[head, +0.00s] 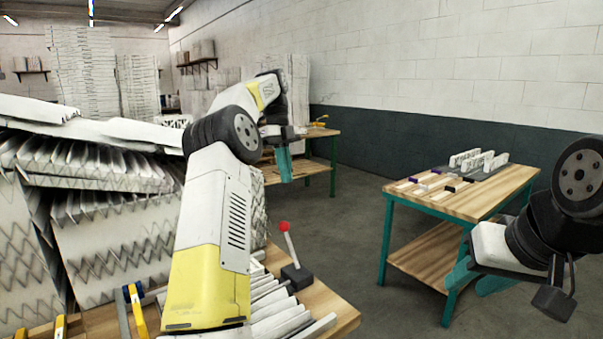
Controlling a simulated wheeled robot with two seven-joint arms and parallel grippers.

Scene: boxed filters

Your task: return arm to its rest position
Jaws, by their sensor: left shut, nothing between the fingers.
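My left arm rises from the bottom middle of the head view, white and yellow with a dark elbow joint, and bends over to the right. Its left gripper (285,165) hangs down with teal fingers shut and nothing between them, in the air above the near bench's far side. My right gripper (477,281) shows at the lower right, in front of the right table. Its two teal fingers look apart, with nothing seen between them. The dark wrist of my right arm hides part of that table.
Stacked white pleated filters (110,240) fill the left. The near wooden bench (335,312) holds more filters and a red-knobbed lever (287,240). A table with small blocks (480,200) stands right. Another bench (320,133) stands behind. The grey floor (345,220) between them is clear.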

